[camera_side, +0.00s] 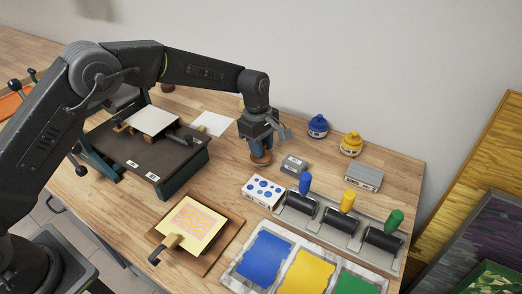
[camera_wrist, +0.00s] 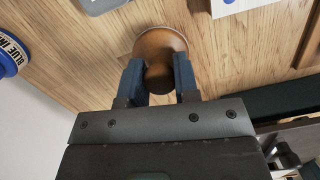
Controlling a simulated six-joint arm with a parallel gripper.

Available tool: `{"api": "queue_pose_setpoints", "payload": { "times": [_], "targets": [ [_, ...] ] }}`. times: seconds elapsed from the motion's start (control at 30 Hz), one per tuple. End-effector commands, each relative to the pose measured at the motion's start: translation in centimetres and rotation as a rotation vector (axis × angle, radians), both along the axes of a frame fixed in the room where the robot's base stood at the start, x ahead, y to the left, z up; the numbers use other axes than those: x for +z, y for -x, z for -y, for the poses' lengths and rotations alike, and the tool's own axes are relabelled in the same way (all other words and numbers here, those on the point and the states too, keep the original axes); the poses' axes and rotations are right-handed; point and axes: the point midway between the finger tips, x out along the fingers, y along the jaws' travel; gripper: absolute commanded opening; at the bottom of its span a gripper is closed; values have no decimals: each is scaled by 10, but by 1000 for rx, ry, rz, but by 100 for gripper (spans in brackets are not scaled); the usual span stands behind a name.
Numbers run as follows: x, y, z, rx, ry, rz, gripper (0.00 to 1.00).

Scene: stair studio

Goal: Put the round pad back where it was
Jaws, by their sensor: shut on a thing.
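The round pad (camera_side: 261,159) is brown and wooden with a knob-like handle. It sits under my gripper (camera_side: 258,145), behind the white block with blue dots and left of the small grey block. In the wrist view the pad (camera_wrist: 159,42) shows its round body beyond the fingers, and my gripper (camera_wrist: 158,82) is shut on its handle, one finger on each side. The pad is at or very near the wooden table top; I cannot tell whether it touches. Its underside is hidden.
The white dotted block (camera_side: 262,191) and grey block (camera_side: 294,165) are close by. Ink jars, blue (camera_side: 317,126) and yellow (camera_side: 351,144), stand behind. Rollers (camera_side: 341,226) lie at the right. The dark press (camera_side: 140,160) stands left. Bare wood (camera_side: 225,172) lies left of the pad.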

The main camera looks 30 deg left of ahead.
Motion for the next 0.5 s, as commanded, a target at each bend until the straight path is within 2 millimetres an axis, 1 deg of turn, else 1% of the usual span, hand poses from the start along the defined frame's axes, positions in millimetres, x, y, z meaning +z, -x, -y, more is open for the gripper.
{"api": "queue_pose_setpoints", "payload": {
  "times": [0.03, 0.13, 0.5],
  "targets": [
    [-9, 1, 0, 1, -1, -4, 10],
    [-20, 0, 0, 1, 0, -1, 10],
    [-24, 0, 0, 0, 0, 0, 10]
  ]
}}
